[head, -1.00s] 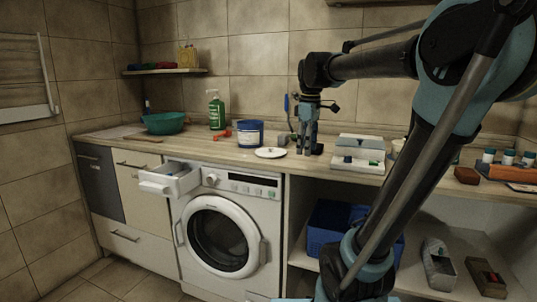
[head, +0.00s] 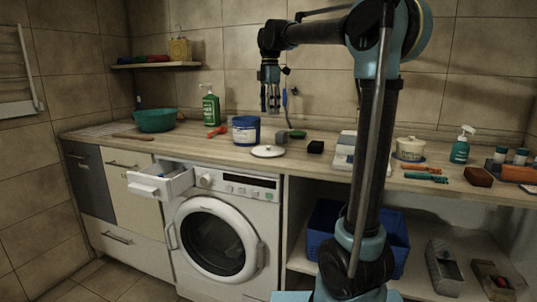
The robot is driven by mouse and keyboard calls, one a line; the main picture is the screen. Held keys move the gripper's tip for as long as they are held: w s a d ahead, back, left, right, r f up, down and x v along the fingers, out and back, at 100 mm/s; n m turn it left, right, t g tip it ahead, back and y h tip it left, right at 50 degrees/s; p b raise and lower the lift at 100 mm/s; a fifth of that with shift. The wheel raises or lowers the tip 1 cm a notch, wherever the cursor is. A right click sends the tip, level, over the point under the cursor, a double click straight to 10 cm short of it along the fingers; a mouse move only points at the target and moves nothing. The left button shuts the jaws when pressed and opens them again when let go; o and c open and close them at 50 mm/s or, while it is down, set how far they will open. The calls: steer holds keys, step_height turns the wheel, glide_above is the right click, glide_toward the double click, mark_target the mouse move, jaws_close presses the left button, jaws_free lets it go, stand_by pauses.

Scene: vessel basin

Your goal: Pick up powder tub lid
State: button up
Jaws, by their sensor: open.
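The powder tub lid (head: 267,151) is a flat white disc with a small dark knob or mark at its middle. It lies on the wooden counter near the front edge, above the washing machine. The blue powder tub (head: 246,131) stands just behind and left of it, upright. My gripper (head: 270,107) points down, open and empty, above the counter and behind the lid, apart from it.
A grey block (head: 281,138), a green brush (head: 297,134) and a black block (head: 315,147) lie right of the lid. A red object (head: 216,132), a green bottle (head: 210,106) and a teal basin (head: 155,120) are to the left. The detergent drawer (head: 160,183) is pulled out.

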glide_above(268, 150)
steer(key=w, duration=0.1)
steer(key=f, duration=0.9)
steer(key=shift+d+f, duration=0.15)
steer(key=shift+d, duration=0.1)
steer(key=shift+s+a+f, duration=0.1)
steer(key=shift+f, duration=1.2)
steer(key=shift+s+a+f, duration=0.1)
steer(key=shift+f, duration=1.2)
steer(key=c, duration=0.9)
